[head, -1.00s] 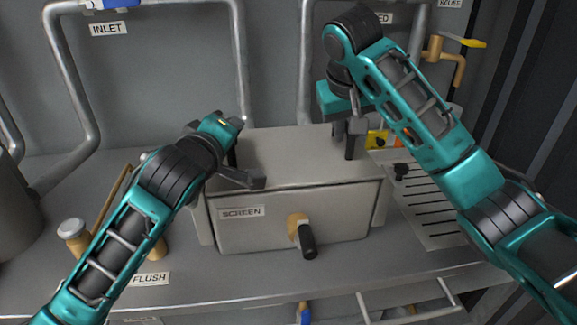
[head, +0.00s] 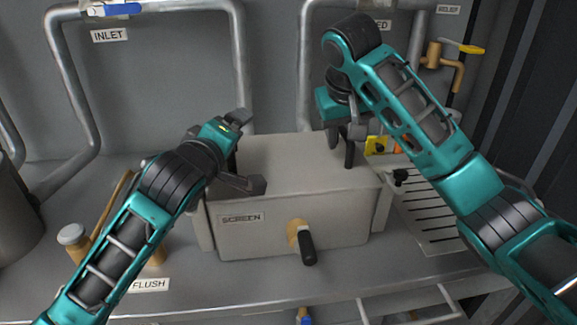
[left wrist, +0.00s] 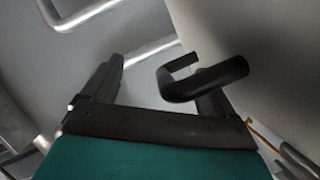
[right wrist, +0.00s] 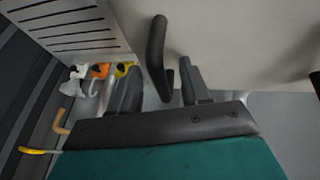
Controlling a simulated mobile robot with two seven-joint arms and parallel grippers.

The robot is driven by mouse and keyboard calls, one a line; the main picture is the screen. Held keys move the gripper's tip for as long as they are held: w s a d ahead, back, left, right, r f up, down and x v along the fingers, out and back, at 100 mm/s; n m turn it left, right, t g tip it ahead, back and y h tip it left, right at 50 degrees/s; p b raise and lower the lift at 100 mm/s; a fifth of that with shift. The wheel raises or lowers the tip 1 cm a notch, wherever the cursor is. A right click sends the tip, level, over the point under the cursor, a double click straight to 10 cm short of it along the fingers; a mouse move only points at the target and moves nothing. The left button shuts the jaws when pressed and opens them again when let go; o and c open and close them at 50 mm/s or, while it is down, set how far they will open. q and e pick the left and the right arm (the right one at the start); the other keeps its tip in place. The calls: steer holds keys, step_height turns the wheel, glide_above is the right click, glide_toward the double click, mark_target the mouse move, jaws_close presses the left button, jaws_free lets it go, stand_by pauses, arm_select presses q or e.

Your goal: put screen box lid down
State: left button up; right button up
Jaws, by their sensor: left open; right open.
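The grey screen box (head: 345,225) stands on the counter, with a "SCREEN" label on its front. Its lid (head: 285,155) lies flat across the top, and I see no clear gap along the front edge. My left gripper (head: 240,152) is open at the lid's left side. In the left wrist view, a black bent handle (left wrist: 205,82) is near the right finger of the open gripper (left wrist: 160,95). My right gripper (head: 343,148) is open over the lid's right side. In the right wrist view, a black handle (right wrist: 157,50) reaches between its open fingers (right wrist: 162,88). Contact cannot be told.
A black-handled brass knob (head: 303,242) sticks out of the box front. Brass fittings (head: 72,236) stand left by the "FLUSH" label. A slotted drain plate (head: 430,205) lies right of the box. Pipes (head: 240,70) rise behind. The counter's front strip is clear.

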arm_select(q)
steer(key=shift+f, duration=0.1)
steer(key=a, duration=0.7)
steer(key=shift+s, duration=0.35)
arm_select(e)
steer(key=shift+o, duration=0.4)
steer(key=o, duration=0.7)
